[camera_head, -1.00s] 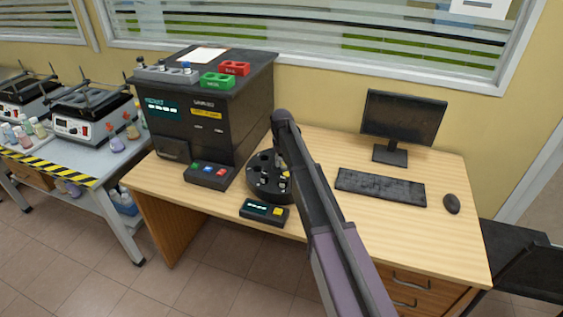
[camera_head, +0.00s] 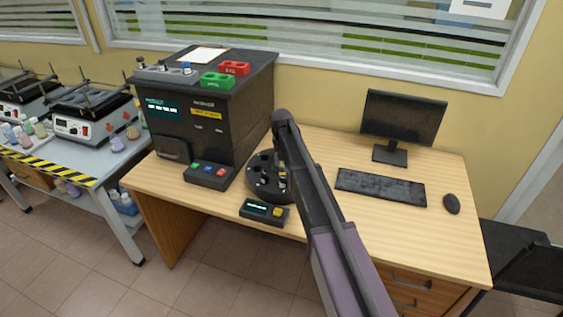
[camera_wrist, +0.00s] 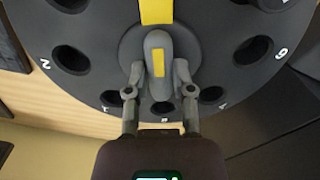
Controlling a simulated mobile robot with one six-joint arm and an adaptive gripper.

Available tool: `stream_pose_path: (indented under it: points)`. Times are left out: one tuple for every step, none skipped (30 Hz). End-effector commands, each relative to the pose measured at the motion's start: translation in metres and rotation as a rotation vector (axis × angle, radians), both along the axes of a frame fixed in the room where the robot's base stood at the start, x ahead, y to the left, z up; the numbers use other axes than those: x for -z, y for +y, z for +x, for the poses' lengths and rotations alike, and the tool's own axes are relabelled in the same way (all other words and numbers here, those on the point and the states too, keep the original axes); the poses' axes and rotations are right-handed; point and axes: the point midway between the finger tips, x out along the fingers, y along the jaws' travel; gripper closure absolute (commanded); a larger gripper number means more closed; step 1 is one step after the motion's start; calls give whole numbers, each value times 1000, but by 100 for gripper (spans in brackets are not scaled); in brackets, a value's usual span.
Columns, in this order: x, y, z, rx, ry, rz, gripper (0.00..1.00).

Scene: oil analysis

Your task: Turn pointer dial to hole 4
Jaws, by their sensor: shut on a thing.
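The dial is a dark round disc (camera_head: 258,187) on the desk, left of my arm in the head view. In the wrist view the disc (camera_wrist: 100,40) shows a ring of round holes with white marks near its rim, most too small to read. At its hub is a grey knob (camera_wrist: 158,52) with a yellow mark, and a yellow pointer strip (camera_wrist: 157,12) runs to the top of the picture. My gripper (camera_wrist: 160,92) is shut on the grey knob, one finger on each side. In the head view my arm hides part of the disc.
A black analyser (camera_head: 205,125) stands behind left, with a button box (camera_head: 209,174) before it. A small display box (camera_head: 264,212) lies at the desk's front edge. A monitor (camera_head: 402,118), keyboard (camera_head: 380,187) and mouse (camera_head: 452,204) are to the right.

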Motion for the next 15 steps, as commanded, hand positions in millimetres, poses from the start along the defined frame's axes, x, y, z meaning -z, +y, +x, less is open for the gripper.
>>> stream_pose_path:
  points:
    - [0, 0, -1, 0, 3, 0, 60]
    - [0, 0, -1, 0, 3, 0, 51]
    - [0, 0, -1, -1, 3, 0, 39]
    - [0, 0, -1, -1, 2, 0, 34]
    - [0, 0, -1, -1, 2, 0, 34]
    - [0, 0, -1, -1, 2, 0, 34]
    - [0, 0, -1, -1, 2, 0, 34]
    - [0, 0, -1, -1, 2, 0, 34]
    - [0, 0, -1, -1, 1, 0, 34]
    - [0, 0, -1, -1, 1, 0, 34]
    - [0, 0, -1, -1, 1, 0, 34]
    - [0, 0, -1, -1, 1, 0, 34]
    - [0, 0, -1, -1, 1, 0, 34]
    - [0, 0, 0, -1, 1, 0, 34]
    - [0, 0, 0, -2, 1, 0, 34]
